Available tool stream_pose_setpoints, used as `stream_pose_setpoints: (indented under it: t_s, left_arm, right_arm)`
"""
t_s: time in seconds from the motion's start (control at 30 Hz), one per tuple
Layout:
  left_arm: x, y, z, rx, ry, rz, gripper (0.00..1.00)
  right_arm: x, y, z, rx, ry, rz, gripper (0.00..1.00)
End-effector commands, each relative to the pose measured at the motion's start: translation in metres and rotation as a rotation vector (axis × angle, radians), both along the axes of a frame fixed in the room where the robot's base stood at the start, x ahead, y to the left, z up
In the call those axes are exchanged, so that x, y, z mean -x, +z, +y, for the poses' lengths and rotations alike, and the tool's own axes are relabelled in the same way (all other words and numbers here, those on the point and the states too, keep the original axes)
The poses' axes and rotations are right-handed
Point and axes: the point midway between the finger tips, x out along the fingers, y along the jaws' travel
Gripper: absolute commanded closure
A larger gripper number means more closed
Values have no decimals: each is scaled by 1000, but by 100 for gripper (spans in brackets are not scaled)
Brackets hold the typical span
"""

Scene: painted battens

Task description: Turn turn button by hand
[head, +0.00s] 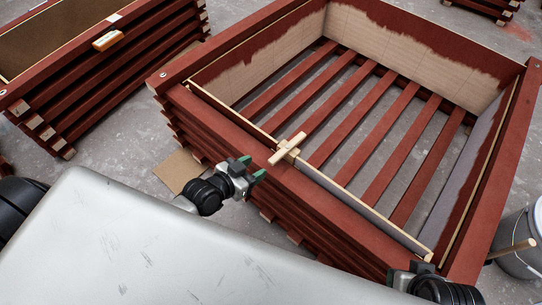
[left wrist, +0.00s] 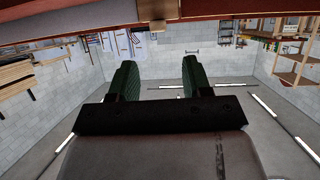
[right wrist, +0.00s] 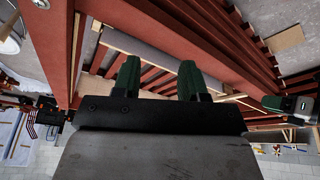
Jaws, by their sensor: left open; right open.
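The turn button (head: 287,149) is a pale wooden bar on a small block at the near rim of the red slatted box. It lies across the rim, with one end toward my left gripper. My left gripper (head: 252,168) is open and empty, just left of that end and apart from it. In the left wrist view, its two green fingers stand wide apart (left wrist: 160,82), with a small wooden piece (left wrist: 157,26) beyond that may be the button. My right gripper (head: 425,266) is at the box's near right corner; its fingers are apart and empty in the right wrist view (right wrist: 158,82).
The red slatted box (head: 345,208) has a slatted floor and stands before me. Another red box (head: 130,75) with a wooden block (head: 107,40) on its rim is at upper left. A bucket (head: 515,262) stands at right. Cardboard (head: 180,170) lies on the concrete floor.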

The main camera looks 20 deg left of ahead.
Motion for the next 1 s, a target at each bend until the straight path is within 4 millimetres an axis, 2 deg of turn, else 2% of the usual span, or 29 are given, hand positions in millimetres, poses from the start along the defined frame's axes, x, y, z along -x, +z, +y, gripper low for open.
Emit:
stream_pose_setpoints:
  t_s: [0.03, 0.17, 0.5, 0.7, 1.0]
  left_arm:
    - [-9, -5, -4, 4, 1, -2, 51]
    - [-26, -13, -12, 3, 1, -2, 51]
    - [-64, -31, -28, 2, 2, 2, 51]
    - [-74, -35, -33, 1, 1, 3, 51]
    - [-76, -35, -34, 0, 0, 2, 51]
  right_arm:
    - [-3, -4, 1, -4, 2, -19, 57]
    - [-26, 0, 8, -32, 13, -155, 57]
    - [-74, 22, 26, -104, 38, -490, 57]
    - [-85, 32, 30, -126, 46, -588, 57]
    - [-88, 35, 31, -131, 47, -610, 57]
